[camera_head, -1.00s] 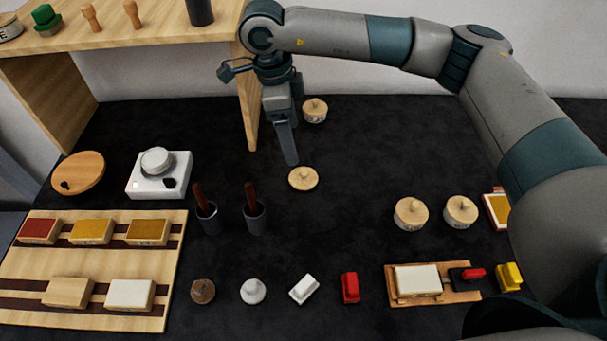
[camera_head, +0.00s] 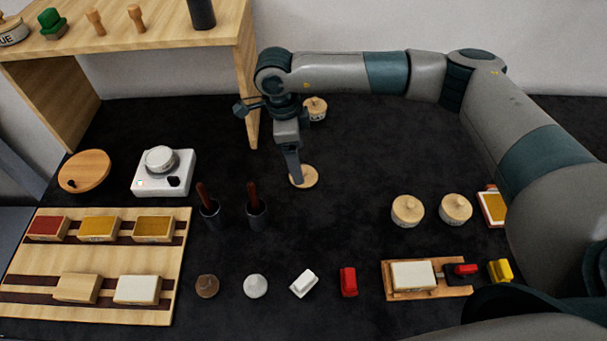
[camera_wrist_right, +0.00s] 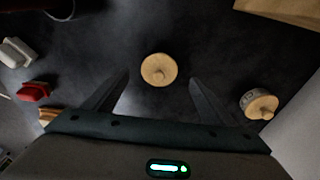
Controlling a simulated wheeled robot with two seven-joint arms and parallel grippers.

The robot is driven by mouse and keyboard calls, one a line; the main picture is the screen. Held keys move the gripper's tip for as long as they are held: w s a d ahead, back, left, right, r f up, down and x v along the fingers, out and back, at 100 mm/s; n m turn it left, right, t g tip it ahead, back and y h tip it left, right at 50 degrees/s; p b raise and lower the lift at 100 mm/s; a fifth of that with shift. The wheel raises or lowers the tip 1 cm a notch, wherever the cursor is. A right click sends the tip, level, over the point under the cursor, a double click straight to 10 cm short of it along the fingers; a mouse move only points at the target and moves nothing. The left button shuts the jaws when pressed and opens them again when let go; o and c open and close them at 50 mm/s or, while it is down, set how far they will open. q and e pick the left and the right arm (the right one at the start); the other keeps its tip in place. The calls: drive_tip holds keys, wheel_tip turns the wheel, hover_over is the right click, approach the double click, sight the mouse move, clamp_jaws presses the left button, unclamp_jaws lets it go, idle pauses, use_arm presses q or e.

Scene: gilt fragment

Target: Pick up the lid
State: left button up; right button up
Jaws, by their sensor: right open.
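The lid (camera_head: 310,177) is a round, pale wooden disc with a knob, lying on the dark tabletop in the middle of the head view. In the right wrist view the lid (camera_wrist_right: 159,70) lies centred between the two fingers, a little ahead of their tips. My right gripper (camera_head: 296,181) points down over the lid and hides its left part in the head view. In the right wrist view my right gripper (camera_wrist_right: 159,78) is open, with nothing between its fingers. I cannot tell whether a fingertip touches the lid. My left gripper is not in view.
A round wooden container (camera_head: 316,108) stands behind the gripper. Two more containers (camera_head: 407,210) (camera_head: 455,209) stand to the right. Dark cups with brown sticks (camera_head: 256,215) are at the front left. A wooden shelf (camera_head: 170,40) rises at the back left.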

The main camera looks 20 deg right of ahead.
sight(304, 174)
drive_tip(key=shift+s+d+f+p, duration=0.1)
drive_tip(key=shift+d+f+p, duration=0.1)
drive_tip(key=shift+f+p, duration=0.3)
drive_tip(key=f+p, duration=0.1)
drive_tip(key=f, duration=0.1)
drive_tip(key=shift+s+d+f+p, duration=0.15)
drive_tip(key=shift+d+f+p, duration=0.15)
drive_tip(key=shift+f+p, duration=0.1)
drive_tip(key=shift+f, duration=0.6)
drive_tip(key=c, duration=1.1)
